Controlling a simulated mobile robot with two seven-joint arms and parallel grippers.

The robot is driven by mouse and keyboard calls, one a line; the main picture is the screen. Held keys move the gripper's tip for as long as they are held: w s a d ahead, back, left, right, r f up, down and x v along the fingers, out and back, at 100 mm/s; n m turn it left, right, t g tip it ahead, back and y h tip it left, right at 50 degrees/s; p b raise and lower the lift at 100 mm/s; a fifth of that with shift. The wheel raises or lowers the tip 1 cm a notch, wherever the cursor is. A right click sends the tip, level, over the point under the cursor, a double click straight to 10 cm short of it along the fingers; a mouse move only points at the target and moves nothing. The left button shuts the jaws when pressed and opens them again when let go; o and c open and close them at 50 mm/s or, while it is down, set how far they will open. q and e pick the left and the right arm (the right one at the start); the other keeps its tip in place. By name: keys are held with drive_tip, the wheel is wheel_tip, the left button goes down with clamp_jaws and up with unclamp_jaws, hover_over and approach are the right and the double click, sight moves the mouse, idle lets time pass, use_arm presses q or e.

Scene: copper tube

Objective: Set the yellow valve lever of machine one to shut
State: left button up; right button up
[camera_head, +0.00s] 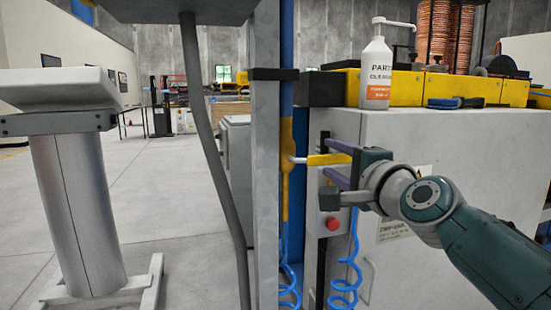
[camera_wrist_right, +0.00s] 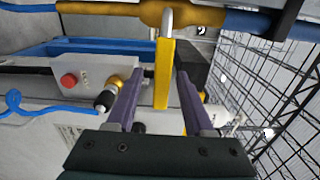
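The yellow valve lever (camera_head: 330,159) sticks out sideways to the right from a vertical blue pipe, joined by a pale bent stem to the yellow-orange valve body (camera_head: 285,165). It lies across the pipe's direction. In the right wrist view the lever (camera_wrist_right: 163,75) runs from the stem down between my purple fingers. My right gripper (camera_head: 327,160) is open, one finger above the lever and one below. In the wrist view (camera_wrist_right: 159,80) there is a clear gap on the left finger's side and a smaller one on the right. My left gripper is out of view.
A control box with a red button (camera_head: 333,224) sits just below the gripper. Coiled blue hoses (camera_head: 345,285) hang beneath. A grey post (camera_head: 265,130) and bent tube (camera_head: 205,120) stand left of the pipe.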

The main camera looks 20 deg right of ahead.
drive_tip(key=shift+s+r, duration=0.1)
drive_tip(key=shift+s, duration=0.2)
drive_tip(key=s+p, duration=0.3)
drive_tip(key=s, duration=0.6)
drive_tip(key=shift+s+d, duration=0.15)
drive_tip(key=shift+d, duration=0.05)
